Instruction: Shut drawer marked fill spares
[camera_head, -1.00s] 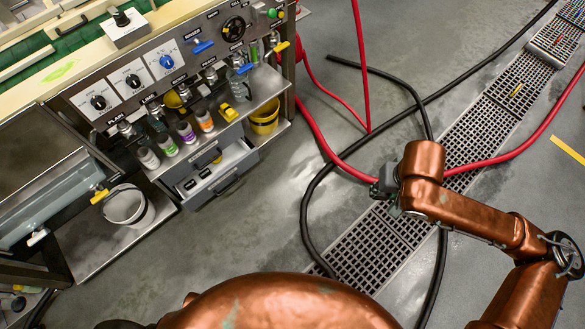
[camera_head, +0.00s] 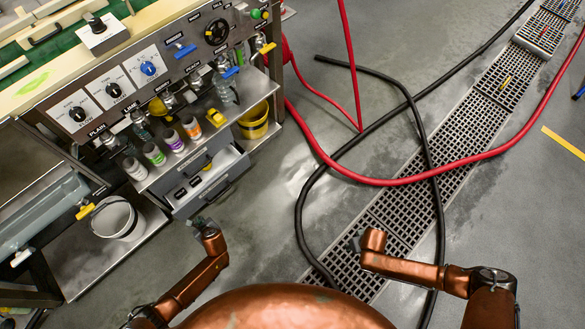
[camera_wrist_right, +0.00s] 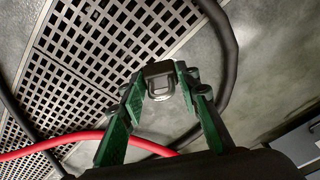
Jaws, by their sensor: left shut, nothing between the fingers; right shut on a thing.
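A grey drawer (camera_head: 236,176) stands pulled out below the bottle shelf of the machine in the head view. Small black items and something yellow lie inside; I cannot read its marking. My left gripper (camera_head: 197,222) is shut and empty, just in front of the drawer's front; I cannot tell if it touches. My right gripper (camera_head: 354,243) is over the floor grating, away from the drawer. In the right wrist view its green fingers (camera_wrist_right: 160,98) are shut on a small dark grey block (camera_wrist_right: 160,80) with a paler face.
The shelf holds several bottles (camera_head: 155,155) and a yellow item (camera_head: 216,118). A yellow bucket (camera_head: 254,124) and a white bucket (camera_head: 114,218) stand either side of the drawer. A red hose (camera_head: 400,182) and black hose (camera_head: 300,215) cross the floor and grating (camera_head: 455,145).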

